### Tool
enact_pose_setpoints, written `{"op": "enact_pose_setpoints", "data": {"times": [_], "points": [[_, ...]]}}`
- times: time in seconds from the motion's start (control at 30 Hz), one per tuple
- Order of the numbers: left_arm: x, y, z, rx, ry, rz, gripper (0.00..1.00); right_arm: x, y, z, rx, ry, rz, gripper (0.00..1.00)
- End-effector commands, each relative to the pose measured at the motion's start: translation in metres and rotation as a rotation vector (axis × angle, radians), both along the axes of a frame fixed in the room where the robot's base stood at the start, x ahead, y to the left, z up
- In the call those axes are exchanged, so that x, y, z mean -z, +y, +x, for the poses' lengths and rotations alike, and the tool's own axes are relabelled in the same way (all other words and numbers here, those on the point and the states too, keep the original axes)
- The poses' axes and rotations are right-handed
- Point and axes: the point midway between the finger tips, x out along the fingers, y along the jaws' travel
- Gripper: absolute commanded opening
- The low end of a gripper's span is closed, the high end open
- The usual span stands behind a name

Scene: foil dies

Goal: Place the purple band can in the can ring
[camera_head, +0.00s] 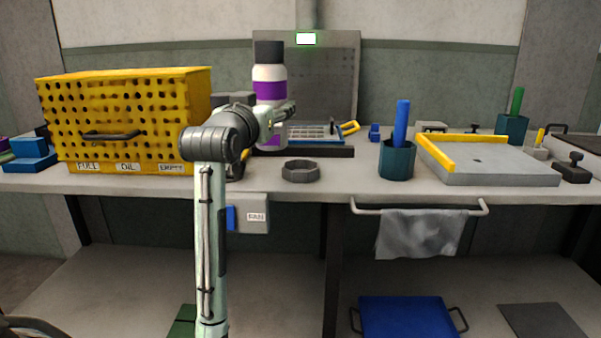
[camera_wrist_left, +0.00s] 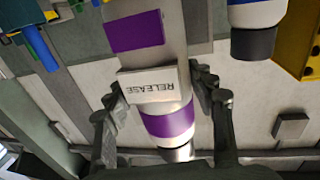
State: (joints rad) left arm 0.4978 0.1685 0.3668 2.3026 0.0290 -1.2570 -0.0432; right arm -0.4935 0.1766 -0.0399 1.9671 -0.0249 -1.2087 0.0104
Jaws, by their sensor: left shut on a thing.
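The purple band can (camera_head: 269,90) is white with a black top and purple bands. It stands upright above the bench, in my left gripper (camera_head: 275,116). In the left wrist view the fingers lie on both sides of the can (camera_wrist_left: 165,122), at its RELEASE label, and are shut on it. The can ring (camera_head: 301,171), a low dark grey polygonal ring, sits empty near the bench's front edge, below and right of the can. My right gripper is not in view.
A yellow perforated cabinet (camera_head: 125,118) stands on the left. A teal cup with a blue handle (camera_head: 397,158) stands right of the ring, then a grey plate with yellow rails (camera_head: 490,163). In the wrist view a blue-banded can (camera_wrist_left: 254,42) shows at the upper right.

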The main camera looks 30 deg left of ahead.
Motion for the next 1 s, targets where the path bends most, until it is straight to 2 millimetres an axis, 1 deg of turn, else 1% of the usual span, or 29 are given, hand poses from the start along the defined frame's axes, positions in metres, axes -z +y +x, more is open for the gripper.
{"op": "enact_pose_setpoints", "data": {"times": [0.07,0.13,0.4,0.53,0.63,0.77,0.87,1.0], "points": [[0.003,0.001,0.008,0.002,-0.001,-0.002,0.07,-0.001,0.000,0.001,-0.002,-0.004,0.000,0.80],[0.011,0.001,0.020,0.004,0.002,-0.003,0.07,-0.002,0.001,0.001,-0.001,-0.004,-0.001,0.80],[0.046,0.004,0.080,0.002,0.000,-0.002,0.07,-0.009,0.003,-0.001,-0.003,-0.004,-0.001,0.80],[0.058,0.005,0.101,0.001,0.000,-0.001,0.07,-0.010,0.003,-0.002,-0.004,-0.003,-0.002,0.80],[0.063,0.005,0.110,0.001,-0.002,0.000,0.07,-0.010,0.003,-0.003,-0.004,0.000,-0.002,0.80],[0.068,0.005,0.114,0.001,-0.002,0.000,0.07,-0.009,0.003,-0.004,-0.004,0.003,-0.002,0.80],[0.080,0.005,0.114,0.001,0.000,-0.001,0.07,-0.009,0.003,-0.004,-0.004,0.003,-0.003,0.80],[0.100,0.005,0.114,0.000,0.001,-0.001,0.07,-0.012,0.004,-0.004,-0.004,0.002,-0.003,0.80]]}}
